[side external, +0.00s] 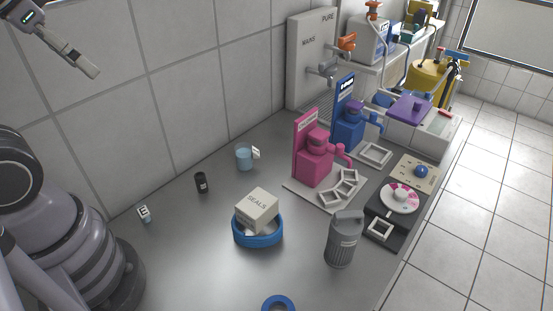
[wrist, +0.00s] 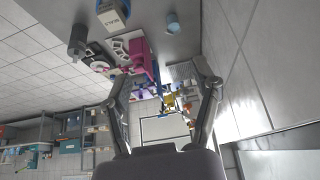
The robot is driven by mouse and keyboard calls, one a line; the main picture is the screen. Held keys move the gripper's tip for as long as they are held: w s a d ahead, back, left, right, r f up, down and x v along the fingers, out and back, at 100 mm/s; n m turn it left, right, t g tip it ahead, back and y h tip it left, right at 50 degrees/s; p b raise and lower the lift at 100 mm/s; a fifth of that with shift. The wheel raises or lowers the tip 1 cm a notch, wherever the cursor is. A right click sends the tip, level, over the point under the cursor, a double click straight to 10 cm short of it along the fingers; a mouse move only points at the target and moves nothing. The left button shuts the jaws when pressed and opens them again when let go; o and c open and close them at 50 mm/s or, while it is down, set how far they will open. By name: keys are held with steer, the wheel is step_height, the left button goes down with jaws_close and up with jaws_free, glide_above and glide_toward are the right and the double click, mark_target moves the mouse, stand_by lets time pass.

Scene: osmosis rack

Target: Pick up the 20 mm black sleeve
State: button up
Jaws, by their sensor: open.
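The black sleeve (side external: 201,183) is a small dark upright cylinder with a small pale mark. It stands on the grey bench near the back wall in the side external view. I cannot make it out in the wrist view. My gripper (side external: 88,68) is high at the top left of the side external view, well above and left of the sleeve. In the wrist view its two fingers (wrist: 164,76) are spread apart with nothing between them.
A SEALS box (side external: 257,208) sits in a blue ring-shaped tray (side external: 258,238) right of the sleeve. A light-blue cup (side external: 244,158) stands behind right, a small labelled item (side external: 145,213) to the left. A grey canister (side external: 343,240) and pink dispenser (side external: 315,158) stand farther right.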

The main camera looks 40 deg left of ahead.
steer(key=w+a+f+m+g+y, duration=0.2)
steer(key=a+f+m+g+y, duration=0.15)
steer(key=f+g+y, duration=0.4)
steer(key=m+t+y, duration=0.4)
steer(key=m+t, duration=1.2)
steer(key=m, duration=0.9)
glide_above(199, 183)
steer(key=v, duration=0.6)
step_height(199, 183, down, 24)
steer(key=shift+n, duration=0.25)
step_height(199, 183, down, 8)
steer(key=shift+r, duration=0.1)
steer(key=shift+w+a+r+g, duration=0.1)
steer(key=shift+w+a+g, duration=0.15)
steer(key=shift+w, duration=0.15)
steer(key=shift+x, duration=3.3)
steer(key=shift+r, duration=0.1)
steer(key=shift+c, duration=0.2)
